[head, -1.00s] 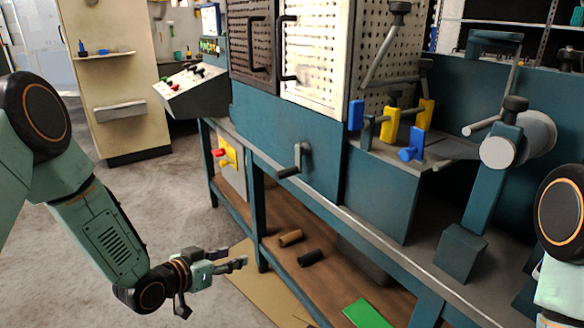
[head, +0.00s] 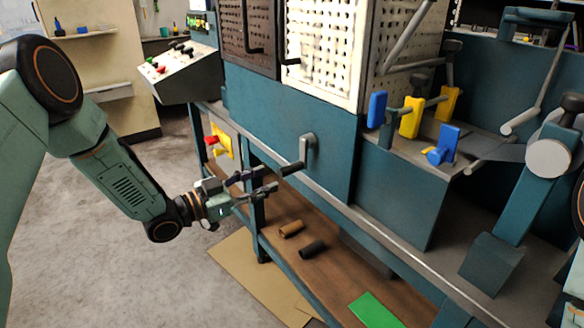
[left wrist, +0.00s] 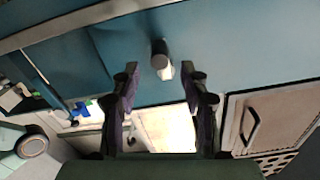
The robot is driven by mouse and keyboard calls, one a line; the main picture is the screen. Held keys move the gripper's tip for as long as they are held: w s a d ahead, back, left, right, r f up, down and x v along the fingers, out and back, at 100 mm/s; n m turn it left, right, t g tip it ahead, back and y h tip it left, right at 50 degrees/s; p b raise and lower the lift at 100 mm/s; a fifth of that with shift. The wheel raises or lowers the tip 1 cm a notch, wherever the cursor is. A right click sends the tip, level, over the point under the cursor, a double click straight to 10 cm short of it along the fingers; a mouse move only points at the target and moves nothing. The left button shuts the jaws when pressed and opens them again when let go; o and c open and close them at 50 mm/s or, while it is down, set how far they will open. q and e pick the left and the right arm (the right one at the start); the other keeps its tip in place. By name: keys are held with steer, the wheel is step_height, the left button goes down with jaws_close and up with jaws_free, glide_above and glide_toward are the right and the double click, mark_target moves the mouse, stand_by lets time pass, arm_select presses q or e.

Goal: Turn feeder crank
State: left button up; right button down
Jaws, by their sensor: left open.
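The feeder crank (head: 308,152) is a grey arm with a dark handle, on the front of the blue machine. The handle points left toward my left gripper. My left gripper (head: 272,181) is open, its fingertips close to the handle's end. In the left wrist view the crank handle (left wrist: 159,56) shows ahead, between the lines of the two open fingers (left wrist: 160,84), with nothing held. I cannot tell whether a finger touches the handle. My right gripper is out of view; only part of my right arm shows at the right edge.
A yellow panel with a red knob (head: 212,140) is left of the crank. Blue and yellow levers (head: 410,117) stand to the right. Brown and black cylinders (head: 291,229) and a green sheet (head: 375,311) lie on the lower shelf. The floor at left is clear.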

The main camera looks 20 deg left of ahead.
mark_target(287, 171)
arm_select(q)
steer(key=b+x, duration=0.2)
steer(key=x, duration=0.4)
steer(key=shift+d+b, duration=0.15)
steer(key=shift+b, duration=0.15)
steer(key=shift+w+d+r, duration=0.1)
steer(key=shift+w+d, duration=0.3)
steer(key=shift+w, duration=0.15)
steer(key=shift+c, duration=0.5)
steer(key=shift+c, duration=0.6)
jaws_close()
